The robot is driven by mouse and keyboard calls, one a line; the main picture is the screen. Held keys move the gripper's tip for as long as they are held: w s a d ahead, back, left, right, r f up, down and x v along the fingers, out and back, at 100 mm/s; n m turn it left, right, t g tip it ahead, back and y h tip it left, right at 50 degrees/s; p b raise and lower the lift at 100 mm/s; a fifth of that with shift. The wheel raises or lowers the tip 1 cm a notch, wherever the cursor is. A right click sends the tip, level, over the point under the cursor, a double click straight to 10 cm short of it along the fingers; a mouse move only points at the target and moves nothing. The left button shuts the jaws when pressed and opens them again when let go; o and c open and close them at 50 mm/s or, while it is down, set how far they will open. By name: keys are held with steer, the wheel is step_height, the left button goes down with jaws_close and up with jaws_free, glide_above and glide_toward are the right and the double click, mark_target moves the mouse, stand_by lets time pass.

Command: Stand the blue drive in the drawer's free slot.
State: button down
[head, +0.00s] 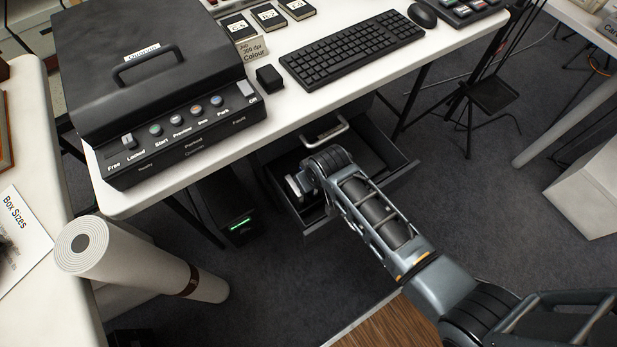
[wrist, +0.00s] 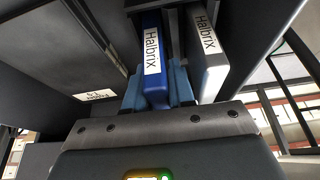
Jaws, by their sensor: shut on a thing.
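In the wrist view, the blue drive (wrist: 151,28), with a white Halbrix label, stands on edge between the pale blue fingers of my gripper (wrist: 157,88). The fingers are shut on it from both sides. A silver drive (wrist: 208,60), also labelled Halbrix, stands close on its right. In the head view, the open dark drawer (head: 400,172) under the white desk has my arm reaching down into it. My gripper and both drives are hidden there by the arm and drawer. I cannot tell whether the blue drive touches the slot's floor.
The white desk (head: 290,118) overhangs the drawer and carries a black scanner (head: 150,60) and a keyboard (head: 350,48). A dark box with a green light (head: 238,222) stands on the floor left of the drawer. A rolled sheet (head: 140,260) leans at the left.

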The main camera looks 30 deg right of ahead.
steer(key=shift+f, duration=0.3)
steer(key=c, duration=0.9)
jaws_free()
steer(key=shift+r, duration=0.1)
steer(key=p+v, duration=0.1)
steer(key=v, duration=0.6)
steer(key=shift+s+r, duration=0.2)
steer(key=shift+r, duration=0.05)
